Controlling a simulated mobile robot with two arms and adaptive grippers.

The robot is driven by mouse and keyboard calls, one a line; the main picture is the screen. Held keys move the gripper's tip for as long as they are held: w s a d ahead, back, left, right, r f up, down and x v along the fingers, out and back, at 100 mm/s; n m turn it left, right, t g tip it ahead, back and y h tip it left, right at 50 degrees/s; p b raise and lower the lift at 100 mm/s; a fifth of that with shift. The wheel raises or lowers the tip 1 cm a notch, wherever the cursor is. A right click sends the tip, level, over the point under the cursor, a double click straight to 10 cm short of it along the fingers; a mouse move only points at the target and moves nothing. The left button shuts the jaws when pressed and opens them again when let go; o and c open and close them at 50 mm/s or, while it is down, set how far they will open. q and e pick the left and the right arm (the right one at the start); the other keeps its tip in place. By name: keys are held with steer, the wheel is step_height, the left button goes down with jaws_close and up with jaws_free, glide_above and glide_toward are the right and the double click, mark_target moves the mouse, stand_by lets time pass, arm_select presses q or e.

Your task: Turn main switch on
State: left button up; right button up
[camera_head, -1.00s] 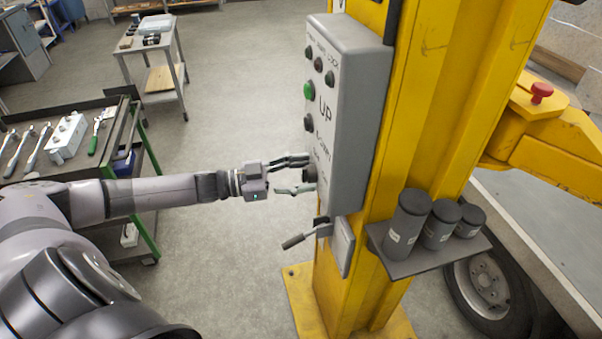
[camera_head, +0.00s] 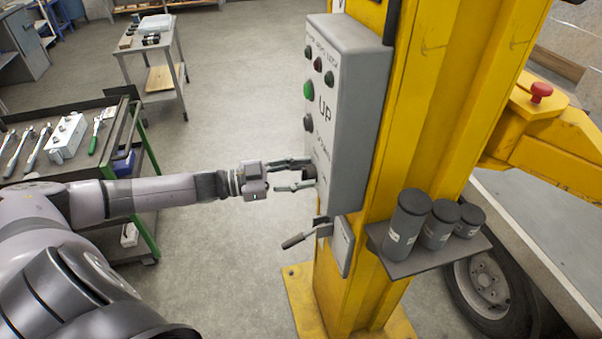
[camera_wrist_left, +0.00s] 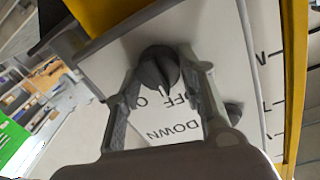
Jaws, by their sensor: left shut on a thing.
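The main switch (camera_wrist_left: 158,66) is a dark round knob low on the front of the grey control box (camera_head: 352,110). It shows clearly in the left wrist view, with "OFF" lettering beside it and "DOWN" further along the panel. My left gripper (camera_head: 306,174) reaches the box from the left and is shut on the knob, one finger on each side. In the head view the fingers partly hide the knob. I cannot tell for certain which marking the knob points to. My right gripper is in neither view.
The box is fixed to a yellow post (camera_head: 425,130). A small lever (camera_head: 300,240) sticks out just below the box. A shelf (camera_head: 435,258) with dark cylinders is to the right. A tool cart (camera_head: 125,165) stands behind my left arm.

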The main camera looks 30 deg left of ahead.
arm_select(q)
steer(key=m, duration=0.5)
steer(key=shift+d+m+y, duration=0.1)
steer(key=shift+m+y, duration=0.2)
steer(key=m, duration=0.5)
steer(key=shift+s+f, duration=0.1)
stand_by(0.4)
steer(key=o, duration=1.1)
steer(key=shift+o, duration=0.2)
steer(key=v, duration=1.2)
steer(key=shift+r, duration=0.3)
steer(key=shift+d, duration=0.1)
